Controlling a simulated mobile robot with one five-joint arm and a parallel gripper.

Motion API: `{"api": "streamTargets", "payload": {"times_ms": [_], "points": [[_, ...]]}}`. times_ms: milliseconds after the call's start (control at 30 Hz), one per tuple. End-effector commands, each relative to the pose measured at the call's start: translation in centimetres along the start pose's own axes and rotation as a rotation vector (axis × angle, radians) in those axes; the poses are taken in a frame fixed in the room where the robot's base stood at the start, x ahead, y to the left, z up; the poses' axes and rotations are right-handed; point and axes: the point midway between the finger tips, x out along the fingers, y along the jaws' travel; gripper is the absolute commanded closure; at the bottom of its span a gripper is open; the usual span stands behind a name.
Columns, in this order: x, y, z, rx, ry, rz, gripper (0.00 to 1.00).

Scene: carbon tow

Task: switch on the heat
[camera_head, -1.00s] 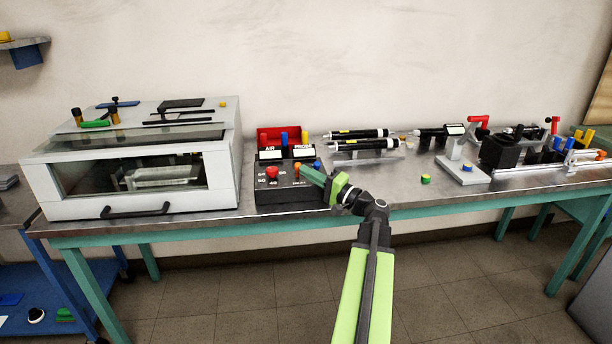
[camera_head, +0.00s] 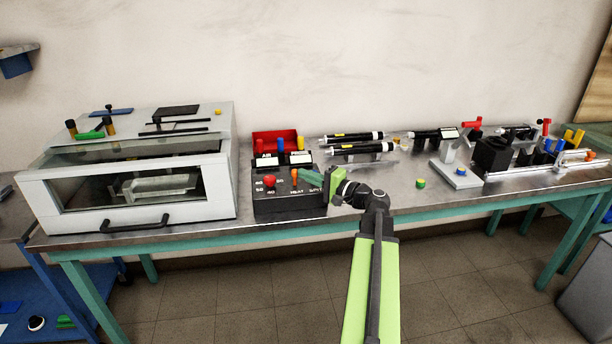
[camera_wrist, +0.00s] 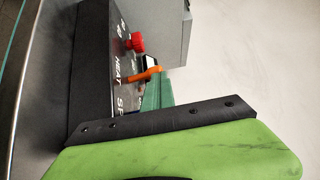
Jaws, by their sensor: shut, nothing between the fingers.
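The black control box (camera_head: 289,208) stands on the bench with a HEAT label on its sloped face. An orange lever (camera_head: 295,176) sticks out above that label, and in the wrist view the lever (camera_wrist: 146,74) stands out from the face beside the word HEAT. A red round knob (camera_head: 270,181) is to its left, and it also shows in the wrist view (camera_wrist: 135,42). My gripper (camera_head: 305,178) is shut and empty, its teal fingertips just right of the orange lever. In the wrist view the fingertips (camera_wrist: 158,90) are very close to the lever; I cannot tell whether they touch.
A white oven-like cabinet (camera_head: 75,199) stands left of the box. A red tray (camera_head: 275,138) is behind the box. Black cylinders (camera_head: 360,148), a small green-and-yellow button (camera_head: 420,183) and a clamp fixture are to the right.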

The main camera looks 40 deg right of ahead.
Motion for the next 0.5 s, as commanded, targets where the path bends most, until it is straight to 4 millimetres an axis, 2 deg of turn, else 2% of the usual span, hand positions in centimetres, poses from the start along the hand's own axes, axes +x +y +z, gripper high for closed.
{"api": "streamTargets", "payload": {"times_ms": [167,300,500], "points": [[-2.1,-0.1,-0.2,0.001,0.000,-0.001,1.00],[-5.8,-0.1,-0.3,0.001,0.006,-0.001,1.00],[-10.1,-0.2,-0.3,0.001,0.005,-0.001,1.00]]}}
